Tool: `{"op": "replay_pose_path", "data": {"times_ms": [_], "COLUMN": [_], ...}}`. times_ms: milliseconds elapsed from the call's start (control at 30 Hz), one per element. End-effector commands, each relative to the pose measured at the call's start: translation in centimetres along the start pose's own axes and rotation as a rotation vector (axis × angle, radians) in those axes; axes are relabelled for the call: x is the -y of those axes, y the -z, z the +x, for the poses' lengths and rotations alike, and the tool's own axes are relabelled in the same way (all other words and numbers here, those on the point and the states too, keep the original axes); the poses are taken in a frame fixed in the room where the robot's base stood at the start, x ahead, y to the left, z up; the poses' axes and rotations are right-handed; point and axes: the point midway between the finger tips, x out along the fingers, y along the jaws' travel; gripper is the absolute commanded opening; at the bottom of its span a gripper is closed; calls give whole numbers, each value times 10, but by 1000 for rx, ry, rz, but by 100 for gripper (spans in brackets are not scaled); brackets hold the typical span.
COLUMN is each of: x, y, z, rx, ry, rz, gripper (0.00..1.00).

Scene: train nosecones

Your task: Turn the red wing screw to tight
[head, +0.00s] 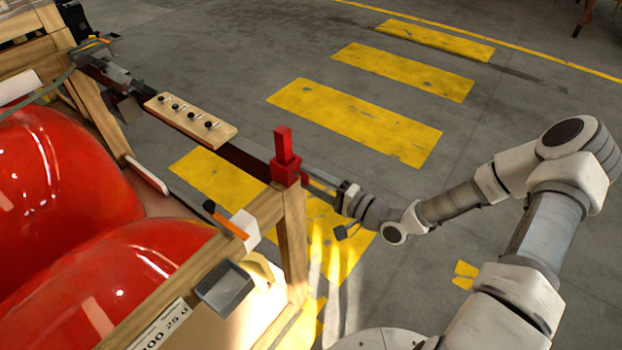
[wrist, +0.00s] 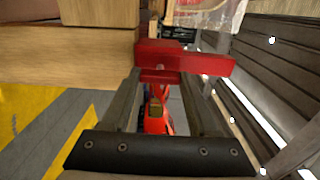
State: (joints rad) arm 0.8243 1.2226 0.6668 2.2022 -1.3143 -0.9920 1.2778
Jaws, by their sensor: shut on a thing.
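The red wing screw (head: 285,160) is at the corner of the wooden crate frame in the head view, with one part standing up. In the wrist view the red wing screw (wrist: 205,62) lies across the fingertips, with a flat bar reaching right. My gripper (head: 306,177) reaches it from the right. In the wrist view my gripper (wrist: 162,78) has its two fingers on either side of the red part's near portion and is shut on it. The screw's shaft and seat are hidden.
Large red nosecones (head: 60,170) lie in the wooden crate (head: 292,240). A wooden strip with several black knobs (head: 190,118) sits along a dark rail. An orange-handled tool (head: 228,222) and a grey box (head: 224,287) are near the crate edge. The floor with yellow stripes is open beyond.

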Motion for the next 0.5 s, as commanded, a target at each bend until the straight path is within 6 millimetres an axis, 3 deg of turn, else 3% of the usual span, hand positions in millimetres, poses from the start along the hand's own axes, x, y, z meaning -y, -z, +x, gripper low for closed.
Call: {"op": "replay_pose_path", "data": {"times_ms": [67, 100, 200, 267, 500], "x": [-2, -2, -1, -1, 0], "y": [-1, -1, -1, 0, 0], "z": [-1, -1, -1, 0, 0], "rx": [1, 0, 0, 0, 0], "ry": [-4, -4, -3, -2, -1], "rz": [4, 4, 3, 3, 1], "gripper": [4, 65, 83, 90, 90]}}
